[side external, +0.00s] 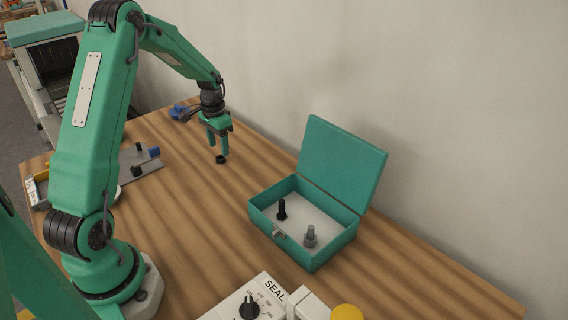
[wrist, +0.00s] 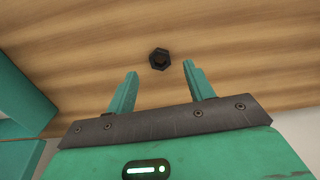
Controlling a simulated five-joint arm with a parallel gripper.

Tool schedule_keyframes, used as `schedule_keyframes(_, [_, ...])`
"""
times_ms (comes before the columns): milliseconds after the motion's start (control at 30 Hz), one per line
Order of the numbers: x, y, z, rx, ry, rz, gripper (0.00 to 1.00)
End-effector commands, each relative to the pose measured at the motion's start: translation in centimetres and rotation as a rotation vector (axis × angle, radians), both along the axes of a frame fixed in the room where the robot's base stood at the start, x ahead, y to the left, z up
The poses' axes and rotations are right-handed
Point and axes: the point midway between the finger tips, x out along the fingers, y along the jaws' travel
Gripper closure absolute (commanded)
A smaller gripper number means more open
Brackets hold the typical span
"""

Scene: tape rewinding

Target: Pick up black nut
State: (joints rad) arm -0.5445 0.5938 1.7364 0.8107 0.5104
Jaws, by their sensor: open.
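The black nut (side external: 220,159) lies flat on the wooden table, away from the other objects. In the wrist view the black nut (wrist: 159,59) shows its hexagonal shape and centre hole, lying just beyond and between the fingertips. My gripper (side external: 217,148) hangs over the nut with its green fingers pointing down. In the wrist view my gripper (wrist: 159,68) is open, with a wide gap between the two fingers and nothing held. I cannot tell the exact height of the fingertips above the nut.
An open green box (side external: 352,225) holds a black bolt (side external: 282,209) and a grey bolt (side external: 310,237). A grey fixture (side external: 147,171) with blue parts is on the left. A white SEAL panel (side external: 240,305) is at the front. The table (side external: 200,215) around the nut is clear.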

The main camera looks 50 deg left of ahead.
Motion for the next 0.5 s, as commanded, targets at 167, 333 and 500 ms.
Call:
schedule_keyframes(167, [0.0, 0.0, -2.3, -0.002, 0.004, 0.000, 0.47])
schedule_keyframes(333, [0.0, 0.0, -3.6, -0.001, 0.003, 0.000, 0.47])
schedule_keyframes(500, [0.0, 0.0, -3.8, 0.000, 0.001, 0.000, 0.47])
